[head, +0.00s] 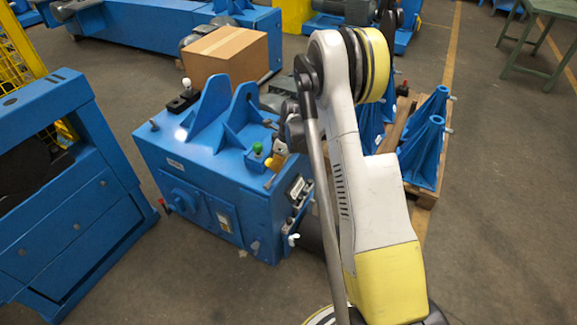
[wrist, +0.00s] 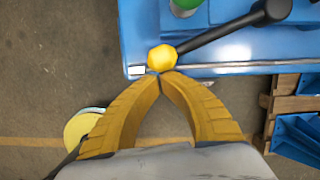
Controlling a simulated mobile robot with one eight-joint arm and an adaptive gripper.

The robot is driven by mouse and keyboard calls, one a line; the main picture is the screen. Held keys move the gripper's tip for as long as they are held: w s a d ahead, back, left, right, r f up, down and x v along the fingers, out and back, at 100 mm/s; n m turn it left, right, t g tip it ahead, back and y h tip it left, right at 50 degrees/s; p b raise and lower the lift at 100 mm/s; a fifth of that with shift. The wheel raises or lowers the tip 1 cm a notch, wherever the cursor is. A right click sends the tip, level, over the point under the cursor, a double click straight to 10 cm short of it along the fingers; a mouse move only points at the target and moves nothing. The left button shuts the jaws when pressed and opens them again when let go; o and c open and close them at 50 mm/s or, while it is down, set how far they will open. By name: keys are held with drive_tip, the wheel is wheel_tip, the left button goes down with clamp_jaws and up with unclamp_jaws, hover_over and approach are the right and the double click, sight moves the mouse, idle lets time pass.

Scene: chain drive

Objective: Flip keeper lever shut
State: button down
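A black lever (wrist: 222,33) with a yellow ball (wrist: 163,57) on one end lies over the blue machine top in the wrist view. Its thick black end is at the upper right. I take this to be the keeper lever. The yellow ball also shows in the head view (head: 268,162), near the machine's right edge. My gripper (wrist: 162,73) has its two yellow fingers together at the tips, just below the ball in the picture. I cannot tell whether the tips touch it. Nothing shows between the fingers. In the head view my arm hides part of this area.
A green button (wrist: 185,5) is close beyond the ball. The blue machine (head: 215,165) carries two upright blue brackets (head: 209,100) and a white-knobbed lever (head: 186,85). A cardboard box (head: 228,50) stands behind. A pallet with blue brackets (head: 425,150) is at the right.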

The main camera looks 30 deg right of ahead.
drive_tip(key=w+a, duration=0.1)
drive_tip(key=w+a+m, duration=0.1)
drive_tip(key=shift+a, duration=0.4)
drive_tip(key=shift+w+a, duration=0.85)
drive_tip(key=shift+a, duration=0.15)
